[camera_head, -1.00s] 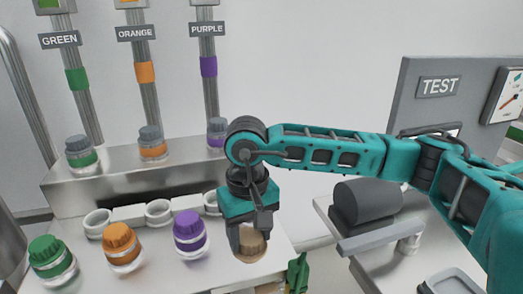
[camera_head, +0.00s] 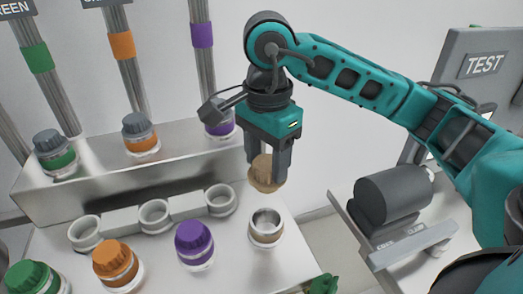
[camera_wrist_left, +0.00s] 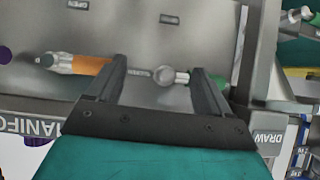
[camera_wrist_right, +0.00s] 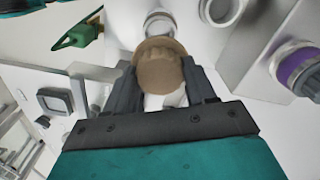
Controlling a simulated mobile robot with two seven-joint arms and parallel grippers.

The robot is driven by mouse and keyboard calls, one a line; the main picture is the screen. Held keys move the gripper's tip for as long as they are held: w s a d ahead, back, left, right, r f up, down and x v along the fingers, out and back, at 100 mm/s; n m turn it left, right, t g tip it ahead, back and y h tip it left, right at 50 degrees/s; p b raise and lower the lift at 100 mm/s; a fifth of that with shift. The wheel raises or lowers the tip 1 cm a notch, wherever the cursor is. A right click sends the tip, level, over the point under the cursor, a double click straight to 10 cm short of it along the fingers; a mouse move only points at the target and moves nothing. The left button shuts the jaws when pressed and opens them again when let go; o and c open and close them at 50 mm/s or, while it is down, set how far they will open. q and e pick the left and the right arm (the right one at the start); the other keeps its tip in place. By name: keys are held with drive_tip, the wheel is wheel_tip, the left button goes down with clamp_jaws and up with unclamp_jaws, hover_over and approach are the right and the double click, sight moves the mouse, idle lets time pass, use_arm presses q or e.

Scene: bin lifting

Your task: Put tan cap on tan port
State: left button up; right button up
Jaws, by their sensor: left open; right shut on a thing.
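The tan cap (camera_head: 266,173) is held between the fingers of my right gripper (camera_head: 267,170), which is shut on it. The tan port (camera_head: 266,228) stands on the white bench below, apart from the cap, with an open metal mouth and a tan band. In the right wrist view the ribbed tan cap (camera_wrist_right: 160,65) sits between the fingertips (camera_wrist_right: 162,72), and the port's open ring (camera_wrist_right: 160,22) shows just beyond it. My left gripper (camera_wrist_left: 160,68) is open in the left wrist view, over a grey panel with a silver knob (camera_wrist_left: 165,76) showing between its fingers.
Purple (camera_head: 194,245), orange (camera_head: 117,265) and green (camera_head: 36,278) capped ports stand to the left of the tan port. Empty white rings (camera_head: 154,215) lie behind them. A metal ledge (camera_head: 60,195) with grey-capped ports is at the back. A test station (camera_head: 395,200) is at right.

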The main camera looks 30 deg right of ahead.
sight(266, 192)
drive_tip(key=shift+s+f+b, duration=0.1)
drive_tip(key=shift+f+b, duration=0.25)
drive_tip(key=shift+f, duration=0.3)
wheel_tip(266, 192, down, 4)
drive_tip(key=shift+f+b, duration=0.1)
drive_tip(key=shift+b, duration=1.15)
drive_tip(key=shift+r, duration=0.4)
drive_tip(key=shift+f+b, duration=0.9)
drive_tip(key=shift+b, duration=0.05)
drive_tip(key=shift+f+b, duration=0.65)
drive_tip(key=shift+b, duration=0.05)
drive_tip(key=shift+f, duration=0.1)
